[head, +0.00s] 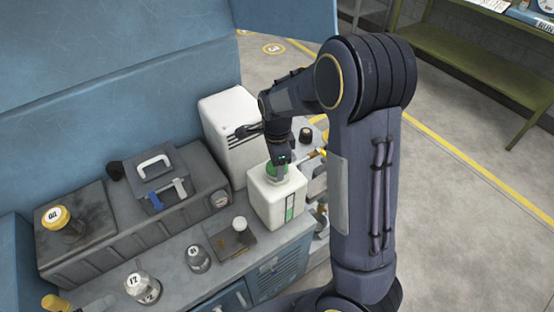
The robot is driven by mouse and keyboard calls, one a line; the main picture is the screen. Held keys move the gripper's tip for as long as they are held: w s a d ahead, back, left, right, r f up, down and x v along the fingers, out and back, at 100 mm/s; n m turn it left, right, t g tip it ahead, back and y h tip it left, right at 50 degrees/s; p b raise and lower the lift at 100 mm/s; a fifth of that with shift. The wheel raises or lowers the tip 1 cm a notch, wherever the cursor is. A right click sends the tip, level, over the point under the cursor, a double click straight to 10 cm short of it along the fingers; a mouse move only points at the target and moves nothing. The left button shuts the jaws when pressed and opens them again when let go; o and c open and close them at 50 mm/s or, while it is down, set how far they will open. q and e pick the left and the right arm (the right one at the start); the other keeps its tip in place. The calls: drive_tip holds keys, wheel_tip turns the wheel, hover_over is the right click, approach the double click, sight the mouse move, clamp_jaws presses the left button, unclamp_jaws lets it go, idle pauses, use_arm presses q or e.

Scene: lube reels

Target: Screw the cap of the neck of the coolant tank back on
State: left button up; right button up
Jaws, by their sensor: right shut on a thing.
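The coolant tank (265,205) is a white box with a green level strip on its front, standing near the right end of the grey bench. The fingers and the cap cover the neck, so I cannot tell how far the cap is seated. My left gripper is not in view.
A taller white canister (230,133) stands just behind the tank. A dark grey case (155,180) lies at the left, and a small tray (233,241) with a white-topped item sits left of the tank. Numbered jars (143,287) stand at the front.

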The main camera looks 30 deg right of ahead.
drive_tip(key=shift+r+m+p, duration=0.2)
drive_tip(key=shift+m+p, duration=0.55)
drive_tip(key=shift+m, duration=0.25)
drive_tip(key=shift+f+m+p, duration=0.1)
drive_tip(key=shift+m+p, duration=0.5)
drive_tip(key=shift+m, duration=0.5)
drive_tip(key=shift+f+m, duration=0.15)
drive_tip(key=shift+m, duration=0.35)
